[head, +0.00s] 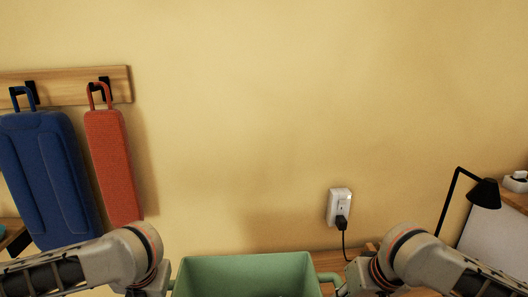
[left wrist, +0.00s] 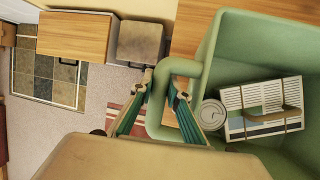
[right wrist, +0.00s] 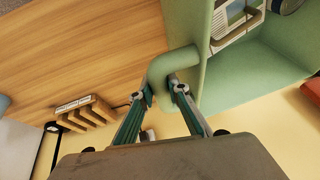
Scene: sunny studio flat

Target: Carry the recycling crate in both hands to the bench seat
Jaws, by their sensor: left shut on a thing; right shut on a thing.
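The recycling crate (head: 245,268) is green and shows at the bottom middle of the head view, between my two arms. In the left wrist view the crate (left wrist: 208,55) holds a tied stack of papers (left wrist: 262,108) and a tin can (left wrist: 209,114). My left gripper (left wrist: 164,87) is shut on the crate's handle on one side. My right gripper (right wrist: 158,92) is shut on the opposite handle (right wrist: 172,62). The crate's underside is hidden, so I cannot tell whether it rests on anything. I cannot identify the bench seat for certain.
A wooden surface (right wrist: 85,50) lies beside the crate, with a wooden rack (right wrist: 92,110) on it. A black lamp (head: 484,192) stands right; a plugged socket (head: 340,207) is on the wall. Carpet (left wrist: 98,90) shows.

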